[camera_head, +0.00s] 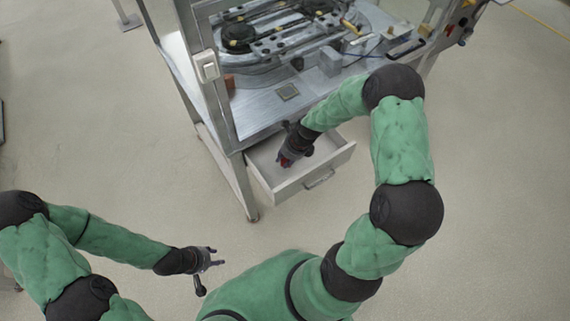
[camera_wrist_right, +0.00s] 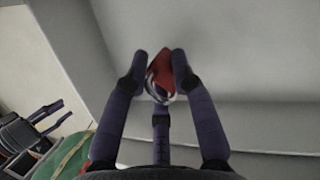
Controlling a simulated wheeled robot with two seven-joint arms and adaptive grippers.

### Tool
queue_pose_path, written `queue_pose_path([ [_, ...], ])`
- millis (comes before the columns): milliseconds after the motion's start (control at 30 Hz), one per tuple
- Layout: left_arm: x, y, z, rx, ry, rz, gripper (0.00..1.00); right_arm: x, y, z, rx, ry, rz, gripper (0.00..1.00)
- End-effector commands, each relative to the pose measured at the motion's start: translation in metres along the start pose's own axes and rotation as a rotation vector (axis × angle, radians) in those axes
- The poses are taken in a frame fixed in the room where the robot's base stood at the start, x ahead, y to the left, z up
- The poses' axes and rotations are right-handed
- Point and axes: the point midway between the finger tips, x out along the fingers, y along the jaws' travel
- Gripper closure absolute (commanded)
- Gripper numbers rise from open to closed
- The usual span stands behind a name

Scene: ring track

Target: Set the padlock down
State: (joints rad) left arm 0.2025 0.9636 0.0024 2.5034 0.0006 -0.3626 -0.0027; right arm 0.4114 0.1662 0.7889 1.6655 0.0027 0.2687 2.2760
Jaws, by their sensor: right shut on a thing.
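The padlock (camera_wrist_right: 161,75) is red with a pale metal shackle. In the right wrist view it sits between the fingertips of my right gripper (camera_wrist_right: 160,82), which is shut on it. In the head view my right gripper (camera_head: 290,157) reaches down into the open drawer (camera_head: 337,157), and a bit of the red padlock (camera_head: 284,161) shows at its fingertips. I cannot tell whether the padlock touches the drawer floor. My left gripper (camera_head: 208,262) is open and empty, over the floor well away from the drawer.
The drawer is pulled out under a metal workbench (camera_head: 262,112) that carries a ring track (camera_head: 285,30). A frame post with a white switch box (camera_head: 207,66) stands at the bench's left corner. The drawer looks otherwise empty, and the floor in front is clear.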

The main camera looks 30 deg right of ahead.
Motion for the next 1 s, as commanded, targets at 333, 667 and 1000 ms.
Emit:
queue_pose_path([
  [333, 0.02, -0.007, -0.001, 0.0, 0.0, 0.0, 0.6, 0.029, -0.004, -0.009, 0.0, 0.0, 0.0, 1.0],
  [667, 0.02, -0.007, -0.001, 0.0, 0.0, 0.0, 0.6, 0.03, -0.005, -0.01, -0.001, 0.0, 0.0, 0.6],
  [1000, 0.02, -0.007, -0.001, 0.0, 0.0, 0.0, 0.6, 0.03, -0.004, -0.01, -0.001, 0.0, 0.0, 0.51],
])
